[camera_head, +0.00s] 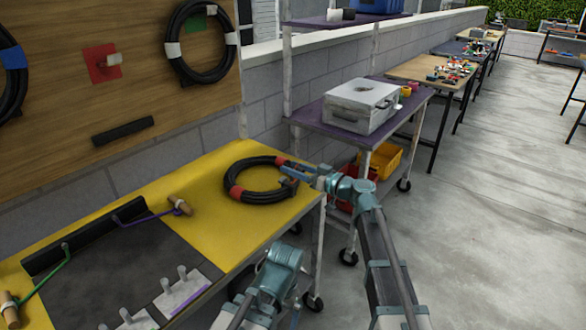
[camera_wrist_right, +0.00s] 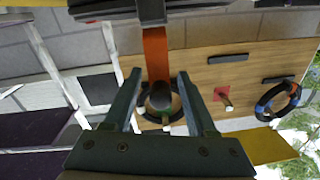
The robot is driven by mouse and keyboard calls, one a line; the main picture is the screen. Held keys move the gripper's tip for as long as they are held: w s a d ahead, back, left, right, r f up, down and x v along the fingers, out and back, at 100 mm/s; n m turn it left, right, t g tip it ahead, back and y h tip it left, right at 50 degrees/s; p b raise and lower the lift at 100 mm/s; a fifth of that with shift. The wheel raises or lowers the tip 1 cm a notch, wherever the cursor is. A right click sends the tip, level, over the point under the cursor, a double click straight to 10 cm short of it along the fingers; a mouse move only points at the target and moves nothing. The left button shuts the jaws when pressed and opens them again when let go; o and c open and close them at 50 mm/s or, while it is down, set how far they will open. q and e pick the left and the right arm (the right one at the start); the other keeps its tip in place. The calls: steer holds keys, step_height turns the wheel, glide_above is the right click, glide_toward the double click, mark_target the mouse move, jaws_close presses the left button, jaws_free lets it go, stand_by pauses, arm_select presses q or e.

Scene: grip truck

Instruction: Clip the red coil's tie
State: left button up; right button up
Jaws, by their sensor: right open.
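A black cable coil (camera_head: 230,182) with red bands lies on the yellow bench top at its right corner. One red band (camera_head: 235,192) is on its near left side; another (camera_head: 283,160) is on its far right side, close to my right gripper (camera_head: 299,172). In the right wrist view, which looks upside down, my right gripper (camera_wrist_right: 158,76) is open. An orange-red strip (camera_wrist_right: 156,48) runs from a grey piece on the dark cable (camera_wrist_right: 105,10) at the top to between its fingers, without clear contact.
Wooden-handled tools (camera_head: 180,206) and pegs on pale plates (camera_head: 182,291) occupy the dark mat (camera_head: 105,268). A purple-topped cart (camera_head: 318,125) with a grey case (camera_head: 360,105) stands right of the bench. Coils hang on the wooden board (camera_head: 140,60) behind. Floor at right is clear.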

steer(key=shift+w+a, duration=0.15)
steer(key=shift+a, duration=0.05)
jaws_close()
stand_by(0.3)
stand_by(1.1)
